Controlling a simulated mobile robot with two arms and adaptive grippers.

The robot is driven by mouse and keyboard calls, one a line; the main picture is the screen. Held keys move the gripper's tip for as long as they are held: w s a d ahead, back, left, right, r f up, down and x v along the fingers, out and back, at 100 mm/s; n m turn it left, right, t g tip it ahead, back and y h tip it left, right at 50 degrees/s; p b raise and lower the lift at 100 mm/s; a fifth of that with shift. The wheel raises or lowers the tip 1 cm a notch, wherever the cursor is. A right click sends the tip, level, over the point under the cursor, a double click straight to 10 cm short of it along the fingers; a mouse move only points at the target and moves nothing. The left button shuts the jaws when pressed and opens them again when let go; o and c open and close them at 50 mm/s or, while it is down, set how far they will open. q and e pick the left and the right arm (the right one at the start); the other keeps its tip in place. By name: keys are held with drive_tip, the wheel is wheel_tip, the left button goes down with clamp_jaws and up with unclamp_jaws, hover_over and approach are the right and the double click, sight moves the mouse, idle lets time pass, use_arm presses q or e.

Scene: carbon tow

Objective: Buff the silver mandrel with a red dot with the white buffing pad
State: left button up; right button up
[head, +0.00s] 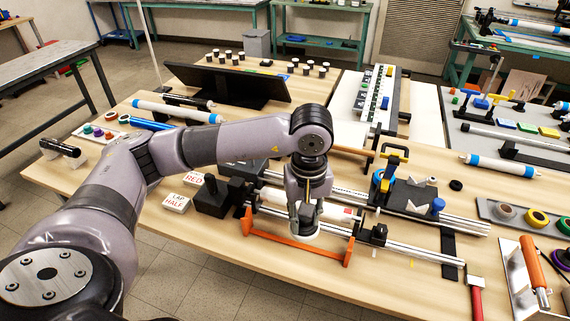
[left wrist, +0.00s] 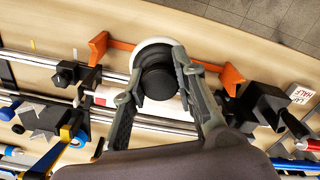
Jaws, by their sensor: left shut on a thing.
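My left gripper (head: 305,213) is shut on the black handle of the round white buffing pad (head: 306,234). In the left wrist view the fingers (left wrist: 158,95) sit either side of the handle, and the white pad (left wrist: 150,44) shows beyond it. A pale silver mandrel (head: 330,209) with a red mark lies level between the rails of the winding fixture; part of it (left wrist: 168,107) shows behind the gripper in the left wrist view. The pad is over the front side of the fixture, near the mandrel. I cannot tell whether they touch. My right gripper is not in view.
An orange bar (head: 297,247) runs along the fixture's front. Black blocks (head: 212,197) and LAP HALF cards (head: 176,203) stand left. A blue-and-yellow clamp (head: 386,180) stands right. A red-handled hammer (head: 475,295) and a tray of tape rolls (head: 520,217) lie farther right.

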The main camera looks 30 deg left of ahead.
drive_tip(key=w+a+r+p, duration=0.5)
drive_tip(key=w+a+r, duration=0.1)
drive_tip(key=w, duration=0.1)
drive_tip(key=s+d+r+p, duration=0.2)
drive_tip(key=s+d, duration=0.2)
use_arm(q)
drive_tip(key=w+a+n, duration=0.3)
drive_tip(key=a+n, duration=0.1)
drive_tip(key=n, duration=0.3)
drive_tip(key=w+a+n, duration=0.3)
drive_tip(key=a+n, duration=0.1)
drive_tip(key=n, duration=0.3)
drive_tip(key=w+a+r+n+b, duration=0.1)
drive_tip(key=w+a+n, duration=0.2)
drive_tip(key=n, duration=0.4)
drive_tip(key=shift+w+a+n, duration=0.3)
drive_tip(key=shift+a, duration=0.55)
wheel_tip(320, 180, down, 3)
drive_tip(key=b, duration=0.2)
drive_tip(key=shift+f+b, duration=0.2)
drive_tip(key=shift+b, duration=0.2)
drive_tip(key=shift+f+b, duration=0.4)
drive_tip(key=shift+f, duration=0.1)
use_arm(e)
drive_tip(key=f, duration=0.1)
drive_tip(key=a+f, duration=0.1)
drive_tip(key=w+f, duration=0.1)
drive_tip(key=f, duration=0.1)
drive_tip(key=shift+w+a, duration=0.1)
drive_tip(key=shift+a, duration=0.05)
